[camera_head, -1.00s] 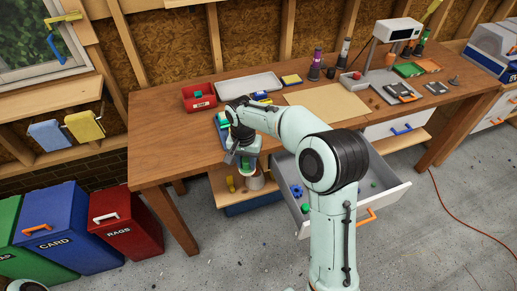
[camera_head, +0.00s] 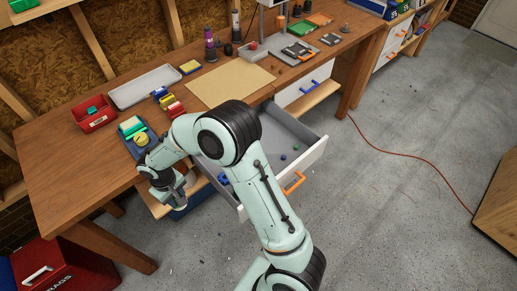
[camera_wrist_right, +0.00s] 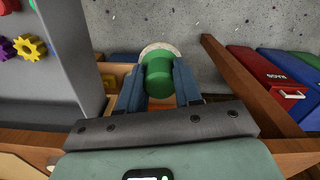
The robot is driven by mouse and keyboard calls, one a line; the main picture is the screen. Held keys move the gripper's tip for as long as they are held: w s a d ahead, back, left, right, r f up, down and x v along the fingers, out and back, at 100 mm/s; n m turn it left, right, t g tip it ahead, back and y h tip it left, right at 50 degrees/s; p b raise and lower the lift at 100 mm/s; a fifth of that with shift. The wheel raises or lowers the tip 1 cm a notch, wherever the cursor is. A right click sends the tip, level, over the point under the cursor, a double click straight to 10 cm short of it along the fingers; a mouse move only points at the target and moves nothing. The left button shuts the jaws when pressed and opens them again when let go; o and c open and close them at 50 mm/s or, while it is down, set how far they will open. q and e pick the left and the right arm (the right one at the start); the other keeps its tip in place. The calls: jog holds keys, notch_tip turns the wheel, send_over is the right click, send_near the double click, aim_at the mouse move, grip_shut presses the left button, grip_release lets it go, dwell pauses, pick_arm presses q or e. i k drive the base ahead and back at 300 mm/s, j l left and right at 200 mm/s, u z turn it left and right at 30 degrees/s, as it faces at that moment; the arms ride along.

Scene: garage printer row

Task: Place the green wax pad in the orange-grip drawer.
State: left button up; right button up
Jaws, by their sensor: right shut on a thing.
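The green wax pad (camera_wrist_right: 158,76) has a green cylindrical grip and a pale round pad at its far end. My right gripper (camera_wrist_right: 158,88) is shut on its green grip in the wrist view. In the head view my right gripper (camera_head: 176,198) is low in front of the bench edge, left of the open drawer, and the pad is hidden there. The orange-grip drawer (camera_head: 312,158) is pulled out, with its orange handle (camera_head: 293,183) on the front. My arm covers part of it. The drawer's grey wall (camera_wrist_right: 75,45) stands left of the gripper in the wrist view. My left gripper is not in view.
Small round items and a blue piece lie in the drawer; gears (camera_wrist_right: 28,47) show in the wrist view. A blue tray (camera_head: 151,152) with a yellow pad (camera_head: 142,139) is on the bench. A closed blue-grip drawer (camera_head: 298,92) is farther right. The drawer's middle has free room.

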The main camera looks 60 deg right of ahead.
aim_at(270, 147)
jog(key=k+l, duration=0.1)
jog(key=l, duration=1.85)
jog(key=k, duration=0.05)
